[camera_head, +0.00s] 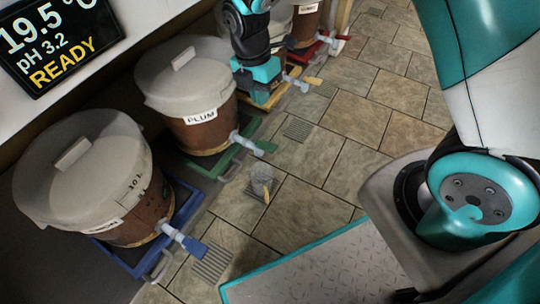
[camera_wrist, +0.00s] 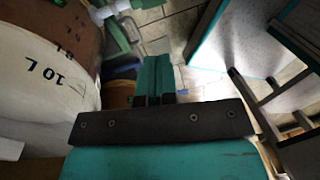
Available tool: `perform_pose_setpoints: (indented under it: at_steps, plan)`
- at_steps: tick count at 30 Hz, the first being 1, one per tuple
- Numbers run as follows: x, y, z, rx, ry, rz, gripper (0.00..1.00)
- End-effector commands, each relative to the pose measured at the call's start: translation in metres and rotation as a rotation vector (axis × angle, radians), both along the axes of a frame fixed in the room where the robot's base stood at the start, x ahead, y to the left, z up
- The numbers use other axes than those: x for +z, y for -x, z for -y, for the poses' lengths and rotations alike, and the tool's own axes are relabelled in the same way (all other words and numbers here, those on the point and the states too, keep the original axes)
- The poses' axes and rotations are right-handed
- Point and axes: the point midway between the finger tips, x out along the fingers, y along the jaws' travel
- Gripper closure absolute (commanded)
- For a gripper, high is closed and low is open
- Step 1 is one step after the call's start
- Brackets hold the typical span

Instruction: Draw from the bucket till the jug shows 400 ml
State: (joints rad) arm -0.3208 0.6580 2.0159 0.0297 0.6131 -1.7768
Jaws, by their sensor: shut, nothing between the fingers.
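A small clear jug (camera_head: 262,180) with a yellowish part stands on a floor grate in front of the PLUM bucket's green tap. Its level and marks are too small to read. The PLUM bucket (camera_head: 205,136) is brown with a pale lid, on a green stand; its green tap handle (camera_head: 264,147) points out over the floor. My gripper (camera_head: 258,85) hangs beyond the PLUM bucket, in front of the third bucket. In the wrist view my gripper's teal fingers (camera_wrist: 153,75) are together and empty, beside a bucket marked 10 L (camera_wrist: 55,70).
The nearest bucket (camera_head: 150,208) has a blue tap (camera_head: 194,246) and blue stand. Farther buckets have a yellow tap (camera_head: 313,81) and a red tap (camera_head: 340,36). A display (camera_head: 55,40) reads 19.5 °C, pH 3.2, READY. The tiled floor (camera_head: 320,150) to the right is clear.

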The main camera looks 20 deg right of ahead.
Motion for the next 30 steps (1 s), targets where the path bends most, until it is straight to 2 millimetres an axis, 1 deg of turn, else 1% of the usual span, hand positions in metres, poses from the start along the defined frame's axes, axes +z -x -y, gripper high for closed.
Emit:
perform_pose_setpoints:
  at_steps: [1, 3, 5, 14, 17, 19, 23, 30]
  plan:
    - [-0.022, -0.003, 0.001, 0.046, 0.009, -0.010, 1.00]
    - [-0.031, -0.006, 0.003, 0.093, 0.016, -0.017, 1.00]
    - [-0.035, -0.007, 0.004, 0.114, 0.018, -0.020, 1.00]
    - [-0.033, -0.007, 0.004, 0.119, 0.018, -0.021, 1.00]
    - [-0.038, -0.006, 0.004, 0.118, 0.018, -0.021, 1.00]
    - [-0.046, -0.005, 0.005, 0.118, 0.018, -0.021, 1.00]
    - [-0.070, -0.001, 0.008, 0.117, 0.019, -0.024, 1.00]
    - [-0.123, 0.006, 0.013, 0.117, 0.019, -0.023, 1.00]
